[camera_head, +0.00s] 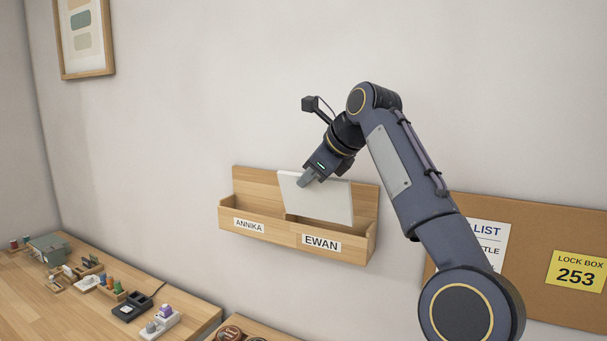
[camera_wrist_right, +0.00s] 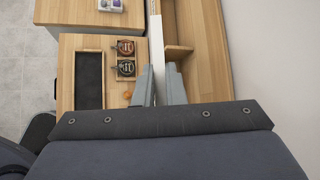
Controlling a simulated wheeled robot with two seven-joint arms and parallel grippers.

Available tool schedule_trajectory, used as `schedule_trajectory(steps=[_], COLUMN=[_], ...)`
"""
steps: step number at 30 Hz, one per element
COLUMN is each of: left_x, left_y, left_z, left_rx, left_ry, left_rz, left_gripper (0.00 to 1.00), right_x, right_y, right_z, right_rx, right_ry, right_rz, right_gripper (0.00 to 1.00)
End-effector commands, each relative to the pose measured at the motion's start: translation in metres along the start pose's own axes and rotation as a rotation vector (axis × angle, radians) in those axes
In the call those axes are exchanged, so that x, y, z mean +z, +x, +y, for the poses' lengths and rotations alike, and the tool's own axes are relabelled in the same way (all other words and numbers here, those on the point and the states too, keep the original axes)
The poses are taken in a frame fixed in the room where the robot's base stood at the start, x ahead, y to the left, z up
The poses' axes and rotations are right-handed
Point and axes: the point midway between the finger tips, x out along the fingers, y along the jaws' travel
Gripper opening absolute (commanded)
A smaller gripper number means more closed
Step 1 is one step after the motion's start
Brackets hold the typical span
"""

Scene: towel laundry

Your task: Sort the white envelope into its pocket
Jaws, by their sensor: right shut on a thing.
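The white envelope (camera_head: 325,203) is upright and slightly tilted at the wooden wall holder (camera_head: 272,239). The left pocket, labelled ANNIKA (camera_head: 249,226), looks empty from here. My right gripper (camera_head: 305,181) is shut on the envelope near its upper left edge. In the right wrist view the envelope (camera_wrist_right: 156,50) shows edge-on between the two fingers (camera_wrist_right: 160,85), beside the holder (camera_wrist_right: 205,45). My left gripper is not in view.
A wooden counter (camera_head: 70,306) at lower left carries small items, including a green-grey box (camera_head: 48,248) and a black device (camera_head: 131,306). A cork board (camera_head: 530,262) with a yellow LOCK BOX 253 note (camera_head: 577,271) hangs right of the holder.

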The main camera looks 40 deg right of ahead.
Motion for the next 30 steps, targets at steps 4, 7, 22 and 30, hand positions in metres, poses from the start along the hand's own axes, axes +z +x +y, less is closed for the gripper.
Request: schedule_trajectory(steps=[4, 7, 22, 30], left_x=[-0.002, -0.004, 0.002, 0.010], left_y=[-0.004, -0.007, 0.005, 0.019], left_z=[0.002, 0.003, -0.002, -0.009], left_rx=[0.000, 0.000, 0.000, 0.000], left_ry=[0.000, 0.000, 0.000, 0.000], left_rz=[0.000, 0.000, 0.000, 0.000], left_gripper=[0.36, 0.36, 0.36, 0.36], right_x=[-0.003, -0.005, -0.028, -0.042], right_y=[0.003, 0.006, 0.029, 0.044], right_z=[-0.012, -0.019, -0.028, -0.021], right_rx=[0.000, 0.001, 0.000, 0.000], right_ry=[0.001, 0.002, -0.001, 0.000], right_rz=[0.000, 0.001, 0.001, 0.001], right_gripper=[0.00, 0.00, 0.00, 0.00])
